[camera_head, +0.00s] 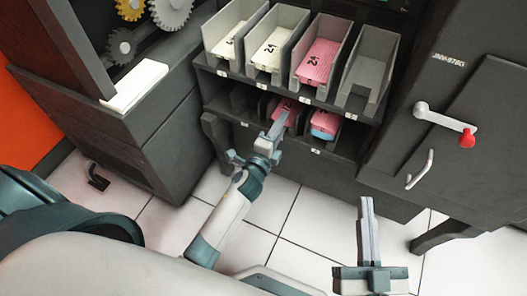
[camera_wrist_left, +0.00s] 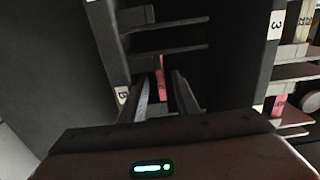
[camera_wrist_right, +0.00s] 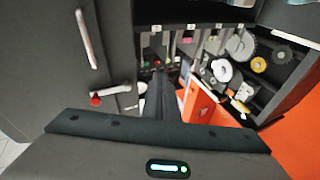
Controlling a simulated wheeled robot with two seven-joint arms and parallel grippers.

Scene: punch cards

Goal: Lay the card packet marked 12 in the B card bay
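A pink packet (camera_head: 287,110) lies in the lower row of bays, partly hidden by my left gripper; its marking is too small to read surely. My left gripper (camera_head: 279,124) reaches into that bay's mouth. In the left wrist view, its fingers stand apart on either side of a pink packet edge (camera_wrist_left: 162,88), with narrow dark gaps between. A B label (camera_wrist_left: 122,95) shows left of the fingers. A pink packet over a blue one (camera_head: 324,123) fills the bay to the right. The lower left bay (camera_head: 237,103) looks empty. My right gripper (camera_head: 367,215) is shut and empty, over the floor.
Upper trays hold two cream packets (camera_head: 232,43) and a pink packet (camera_head: 317,62); the right tray (camera_head: 366,75) is empty. A cabinet with a red-knobbed lever (camera_head: 445,118) stands right. A gear cabinet (camera_head: 130,100) stands left. The tiled floor in front is clear.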

